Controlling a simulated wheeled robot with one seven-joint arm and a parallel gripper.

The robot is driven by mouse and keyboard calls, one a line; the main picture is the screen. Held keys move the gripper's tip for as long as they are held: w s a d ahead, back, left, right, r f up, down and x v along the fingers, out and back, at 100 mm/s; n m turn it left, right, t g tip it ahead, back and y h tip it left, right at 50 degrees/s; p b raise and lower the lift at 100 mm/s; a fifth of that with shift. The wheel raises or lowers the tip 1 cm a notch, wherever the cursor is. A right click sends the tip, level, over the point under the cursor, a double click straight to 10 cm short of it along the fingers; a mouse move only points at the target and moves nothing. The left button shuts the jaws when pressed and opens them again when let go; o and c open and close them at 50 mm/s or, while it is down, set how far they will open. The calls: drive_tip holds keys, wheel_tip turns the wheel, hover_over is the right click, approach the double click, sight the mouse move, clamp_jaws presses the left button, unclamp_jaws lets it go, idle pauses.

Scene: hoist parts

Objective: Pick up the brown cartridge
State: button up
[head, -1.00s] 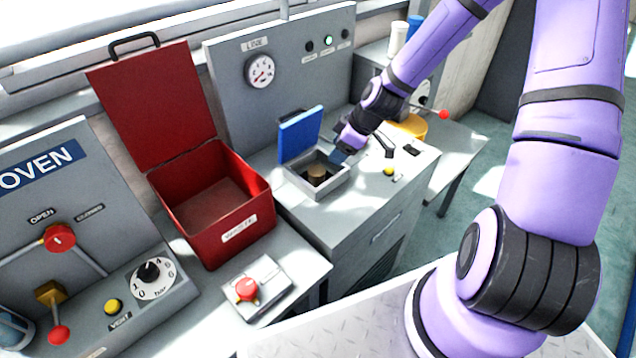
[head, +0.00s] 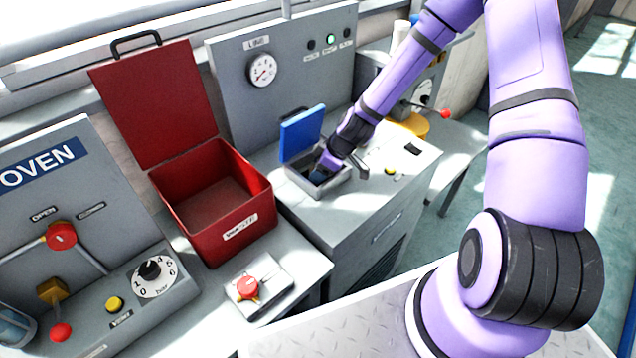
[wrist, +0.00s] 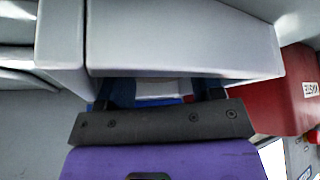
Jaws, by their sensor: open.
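The grey square well (head: 330,188) with a raised blue lid (head: 301,131) stands on the middle cabinet. My gripper (head: 320,176) reaches down into this well from the right, its fingers at and below the rim. The brown cartridge is hidden now, behind my gripper and the well walls. In the wrist view my gripper (wrist: 163,92) shows two dark fingers set apart, passing behind the grey well wall (wrist: 185,45). Whether the cartridge is between them cannot be seen. A strip of blue shows between the fingers.
An open red box (head: 225,225), empty inside, stands left of the well; it also shows in the wrist view (wrist: 300,95). A pressure gauge (head: 262,69) is on the panel behind. A grey box with a red knob (head: 247,287) sits in front. The cabinet top right of the well has small controls.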

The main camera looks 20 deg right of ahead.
drive_tip(key=shift+w+a+f, duration=0.1)
drive_tip(key=shift+a+f, duration=0.1)
drive_tip(key=shift+f, duration=0.2)
drive_tip(key=c, duration=0.9)
drive_tip(key=shift+r, duration=0.15)
wheel_tip(320, 180, up, 18)
drive_tip(key=s+d, duration=0.3)
drive_tip(key=d, duration=0.2)
drive_tip(key=s+d, duration=0.3)
drive_tip(key=d, duration=0.2)
drive_tip(key=s+d, duration=0.4)
drive_tip(key=d, duration=0.1)
